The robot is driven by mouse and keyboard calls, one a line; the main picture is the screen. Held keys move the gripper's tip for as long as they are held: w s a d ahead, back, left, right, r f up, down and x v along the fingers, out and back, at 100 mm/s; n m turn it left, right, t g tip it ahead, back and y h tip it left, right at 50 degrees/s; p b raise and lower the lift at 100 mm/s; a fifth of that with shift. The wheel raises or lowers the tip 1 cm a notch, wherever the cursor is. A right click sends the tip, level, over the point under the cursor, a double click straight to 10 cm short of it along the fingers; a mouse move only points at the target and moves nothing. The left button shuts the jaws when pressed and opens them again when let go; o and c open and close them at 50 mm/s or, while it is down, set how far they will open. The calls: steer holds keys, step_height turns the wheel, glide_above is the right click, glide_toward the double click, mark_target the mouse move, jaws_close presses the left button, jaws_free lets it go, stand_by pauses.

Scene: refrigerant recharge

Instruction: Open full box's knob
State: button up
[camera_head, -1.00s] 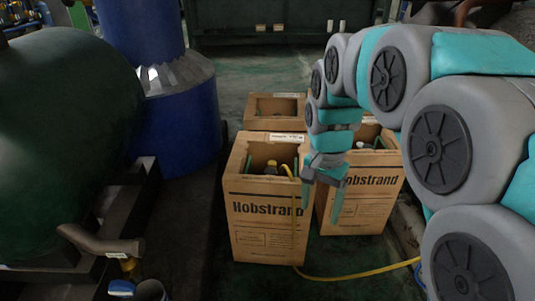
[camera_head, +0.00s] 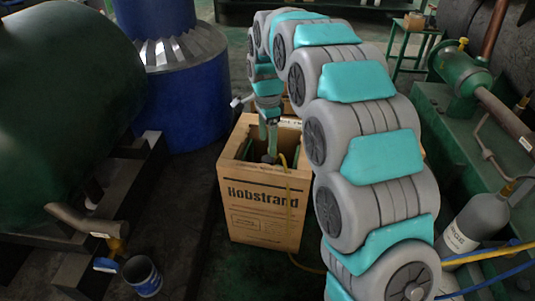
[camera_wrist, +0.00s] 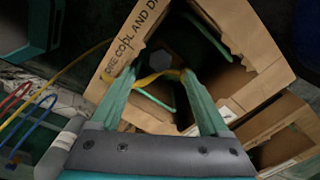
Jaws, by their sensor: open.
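The cardboard Hobstrand box (camera_head: 262,205) stands on the floor, open at the top; it also fills much of the wrist view (camera_wrist: 255,50). My gripper (camera_head: 268,140) points down into the open top, its fingers apart. In the wrist view my gripper (camera_wrist: 160,76) has its two green fingers on either side of a dark grey, roughly six-sided top (camera_wrist: 160,59), seemingly the knob, beyond the fingertips. I cannot tell if they touch it. A yellow hose (camera_wrist: 157,75) crosses between the fingertips. Whether the box is the full one is not readable.
Another open box (camera_wrist: 285,135) stands beside this one. My arm hides much behind the box in the head view. A green tank (camera_head: 65,105) and blue column (camera_head: 185,100) stand left. A grey cylinder (camera_head: 475,230) and green machinery are right. A small pail (camera_head: 142,277) is front left.

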mark_target(267, 159)
step_height(267, 159, down, 6)
steer(key=shift+f, duration=0.1)
jaws_close()
stand_by(0.8)
